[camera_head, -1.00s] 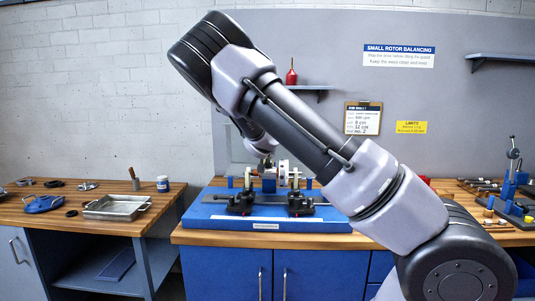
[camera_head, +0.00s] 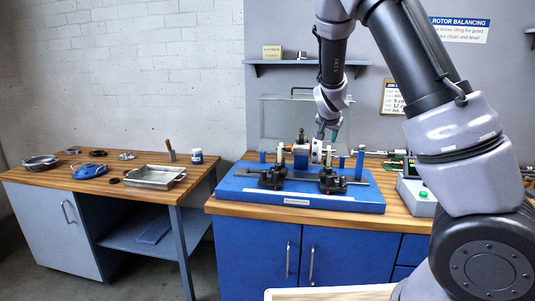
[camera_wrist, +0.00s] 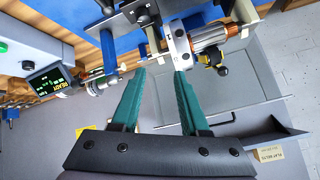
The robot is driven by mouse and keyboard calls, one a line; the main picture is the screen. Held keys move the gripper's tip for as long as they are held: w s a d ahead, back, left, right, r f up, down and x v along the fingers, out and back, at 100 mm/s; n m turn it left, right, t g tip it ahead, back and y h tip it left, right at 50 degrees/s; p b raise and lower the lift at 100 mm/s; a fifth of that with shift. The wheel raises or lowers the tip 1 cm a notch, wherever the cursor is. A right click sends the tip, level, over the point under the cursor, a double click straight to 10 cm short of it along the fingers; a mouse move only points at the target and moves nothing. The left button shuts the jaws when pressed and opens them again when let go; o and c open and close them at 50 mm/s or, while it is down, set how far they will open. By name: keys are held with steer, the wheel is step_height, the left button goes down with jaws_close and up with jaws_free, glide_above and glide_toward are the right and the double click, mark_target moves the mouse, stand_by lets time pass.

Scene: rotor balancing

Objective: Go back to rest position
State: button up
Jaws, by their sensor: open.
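My gripper (camera_head: 329,130) is above the back of the blue balancing stand in the head view. In the wrist view its two green fingers (camera_wrist: 161,95) are spread apart with nothing between them. The rotor (camera_wrist: 210,36), with a copper winding and a pale disc, lies just beyond the fingertips, and a gap to it is hard to judge. In the head view the rotor (camera_head: 302,152) sits across the supports of the blue stand (camera_head: 235,187). My arm reaches in from the right and hides part of the wall sign.
A grey device with a green button (camera_head: 420,196) stands right of the stand; its display (camera_wrist: 52,88) shows in the wrist view. A shelf (camera_head: 300,63) and a clear guard (camera_head: 280,112) are behind. The left bench holds a metal tray (camera_head: 154,178) and a blue jar (camera_head: 197,157).

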steer(key=s+r+n+y, duration=0.1)
steer(key=s+r, duration=0.4)
steer(key=s, duration=0.7)
steer(key=s+d+r+n+g+y, duration=0.1)
steer(key=s+r, duration=0.5)
steer(key=s, duration=0.6)
steer(key=s+r+n+g+y, duration=0.1)
steer(key=s+r, duration=0.5)
steer(key=s, duration=0.6)
steer(key=shift+s+d+y, duration=0.15)
steer(key=shift+d+y, duration=0.2)
steer(key=shift+y, duration=0.35)
